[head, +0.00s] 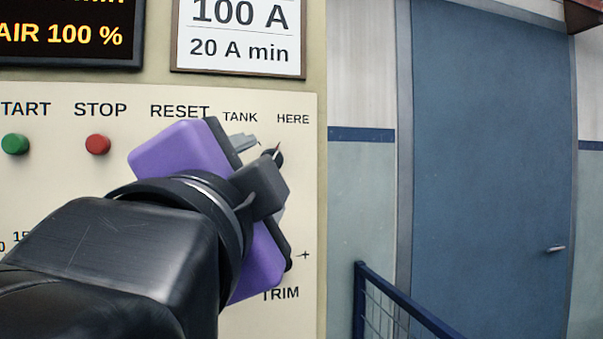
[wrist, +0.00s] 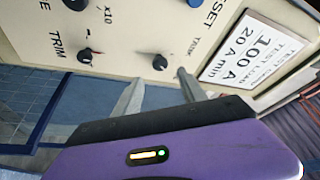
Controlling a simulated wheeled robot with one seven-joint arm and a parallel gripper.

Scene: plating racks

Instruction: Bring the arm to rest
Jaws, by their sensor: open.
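My gripper (head: 263,172) with its purple body is in front of the cream control panel (head: 60,199) in the head view, at the panel's right part. In the wrist view its two grey fingers (wrist: 159,78) stand apart with nothing held between them. A black selector knob (wrist: 160,62) near the TANK label shows between and beyond the fingertips. I cannot tell the exact gap from the fingers to the panel. In the head view my gripper and arm hide the panel's middle and most of the control under RESET.
A green START button (head: 15,144) and a red STOP button (head: 97,144) are left of my gripper. The TRIM knob (wrist: 84,55) shows in the wrist view. A white 100 A sign (head: 239,35) hangs above. A blue railing (head: 405,300) and blue door (head: 490,170) stand to the right.

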